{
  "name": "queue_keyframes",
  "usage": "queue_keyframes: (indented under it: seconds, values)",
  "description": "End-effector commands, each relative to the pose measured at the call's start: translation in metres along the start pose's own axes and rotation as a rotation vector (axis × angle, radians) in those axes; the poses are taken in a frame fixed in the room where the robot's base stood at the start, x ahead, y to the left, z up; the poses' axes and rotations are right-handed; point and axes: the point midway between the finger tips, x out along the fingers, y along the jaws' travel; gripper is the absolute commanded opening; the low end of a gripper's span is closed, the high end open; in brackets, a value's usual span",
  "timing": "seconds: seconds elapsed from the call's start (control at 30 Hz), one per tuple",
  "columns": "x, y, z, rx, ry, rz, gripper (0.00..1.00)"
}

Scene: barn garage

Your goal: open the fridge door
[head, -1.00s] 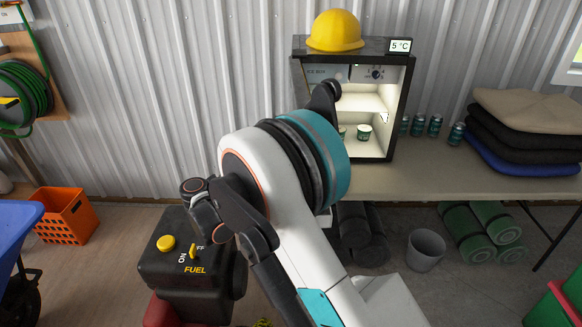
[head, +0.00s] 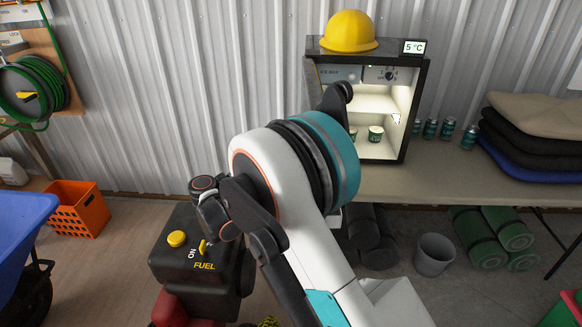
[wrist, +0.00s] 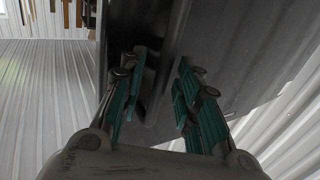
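The small dark fridge (head: 417,110) stands on the table in the head view, its lit white inside with shelves and small cups showing. Its door cannot be made out clearly in that view; my arm covers the fridge's lower left side. In the wrist view, my gripper (wrist: 161,72) has its two teal-padded fingers apart. A dark grey flat panel (wrist: 235,50), perhaps the fridge door, fills the space beyond them. A long grey bar or edge (wrist: 160,95) runs between the fingers. I cannot tell whether they touch it.
A yellow hard hat (head: 349,31) and a temperature display (head: 413,47) sit on top of the fridge. Several cans (head: 447,128) and folded cloths (head: 540,115) are on the table (head: 430,185) to its right.

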Motion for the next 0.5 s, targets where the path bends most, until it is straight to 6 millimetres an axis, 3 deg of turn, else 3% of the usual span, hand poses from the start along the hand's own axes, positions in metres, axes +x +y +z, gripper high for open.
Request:
queue_keyframes:
  seconds: [0.17,0.5]
  values:
    - [-0.015,-0.001,0.0,0.0,0.0,-0.002,0.3]
    - [-0.083,0.0,0.001,0.0,0.0,-0.003,0.3]
